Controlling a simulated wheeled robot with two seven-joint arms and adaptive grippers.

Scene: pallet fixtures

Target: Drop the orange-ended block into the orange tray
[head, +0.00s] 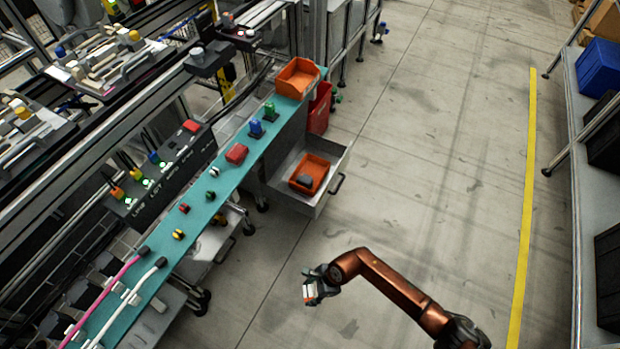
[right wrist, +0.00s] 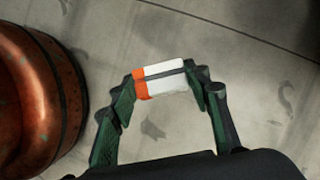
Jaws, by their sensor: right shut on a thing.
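The orange-ended block, white with an orange end and a dark stripe, is between the fingers of my right gripper (head: 312,288). In the right wrist view the block (right wrist: 163,81) sits between the two fingertips, above the floor. One orange tray (head: 322,163) lies in the open grey drawer and has a dark object (head: 304,181) in it. Another orange tray (head: 297,77) stands on the far end of the teal bench top. My right gripper is out over the floor, nearer than the drawer and apart from both trays. My left gripper is not in view.
The teal bench (head: 219,189) holds small coloured parts and a red block (head: 237,153). A red bin (head: 320,108) hangs below its far end. The drawer (head: 306,204) juts out over the floor. Open floor lies right of it, up to a yellow line (head: 525,190).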

